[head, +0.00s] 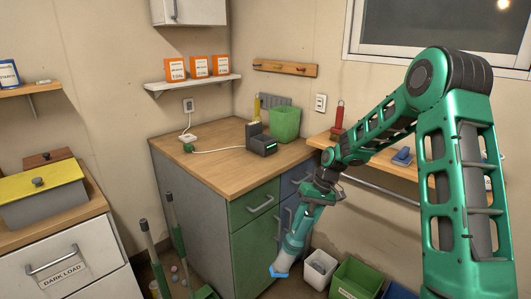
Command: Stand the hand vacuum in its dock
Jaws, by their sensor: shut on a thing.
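The hand vacuum (291,247) hangs nose down from my gripper (318,197), in front of the green and blue cabinet doors. The dock (262,146) is a dark block with a raised back and a small green light. It stands on the wooden counter (205,158), up and to the left of my gripper. A pale cable runs from it to the left. The vacuum is apart from the dock and below counter height.
A green bin (285,123) stands close behind the dock. A wooden shelf (375,160) with a red-handled item (338,117) lies to the right. Floor bins (355,281) stand below right. Green-handled tools (176,225) lean at the cabinet's left. The counter's front is clear.

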